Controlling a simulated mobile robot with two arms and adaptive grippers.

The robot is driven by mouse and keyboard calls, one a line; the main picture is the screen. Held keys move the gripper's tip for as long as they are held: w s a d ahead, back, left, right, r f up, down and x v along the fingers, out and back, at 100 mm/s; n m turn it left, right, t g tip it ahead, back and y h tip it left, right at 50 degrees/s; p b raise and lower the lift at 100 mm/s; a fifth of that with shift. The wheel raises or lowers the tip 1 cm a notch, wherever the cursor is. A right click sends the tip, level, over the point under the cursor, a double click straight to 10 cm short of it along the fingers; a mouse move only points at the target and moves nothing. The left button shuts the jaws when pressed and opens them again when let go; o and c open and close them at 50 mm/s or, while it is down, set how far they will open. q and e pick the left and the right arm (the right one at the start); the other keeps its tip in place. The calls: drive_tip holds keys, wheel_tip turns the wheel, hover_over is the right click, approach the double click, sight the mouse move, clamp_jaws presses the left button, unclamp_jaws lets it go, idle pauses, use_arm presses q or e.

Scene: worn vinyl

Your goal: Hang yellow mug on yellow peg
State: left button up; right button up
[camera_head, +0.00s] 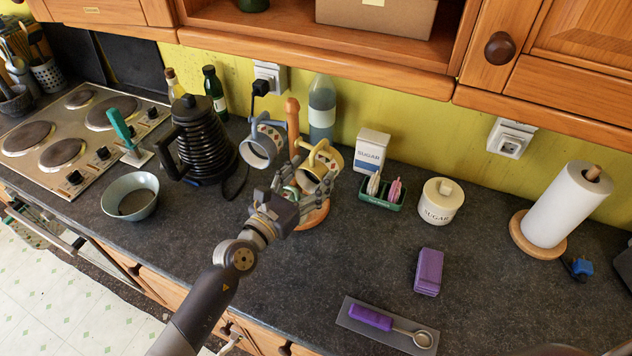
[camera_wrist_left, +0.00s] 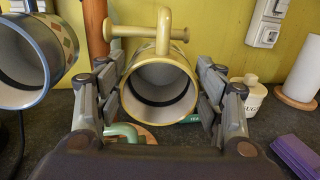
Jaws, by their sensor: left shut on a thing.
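The yellow mug (camera_head: 326,178) is at the wooden mug tree (camera_head: 292,118), right of its post. In the left wrist view the mug (camera_wrist_left: 160,62) has its open mouth towards me and its handle on top. A yellow peg (camera_wrist_left: 124,31) runs crosswise at the handle; I cannot tell for sure whether it passes through the handle loop. My left gripper (camera_head: 289,190) is shut on the yellow mug, with fingers on both sides of its body, as the left wrist view (camera_wrist_left: 158,82) shows. My right gripper is not in view.
A blue-rimmed mug (camera_head: 258,148) is on the tree's left side. A green peg (camera_wrist_left: 128,131) sits low on it. A black kettle (camera_head: 200,145) stands left; a sugar box (camera_head: 371,150), green caddy (camera_head: 375,195) and sugar jar (camera_head: 440,203) stand right. The front counter is partly clear.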

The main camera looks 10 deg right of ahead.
use_arm(q)
drive_tip(key=shift+w+a+f+b, duration=0.15)
drive_tip(key=shift+f+b, duration=0.15)
drive_tip(key=shift+f, duration=0.05)
idle(0.4)
drive_tip(key=o, duration=1.9)
drive_tip(key=shift+f, duration=0.1)
drive_tip(key=shift+s+a, duration=0.2)
drive_tip(key=shift+p+v, duration=0.4)
drive_tip(key=shift+v, duration=1.55)
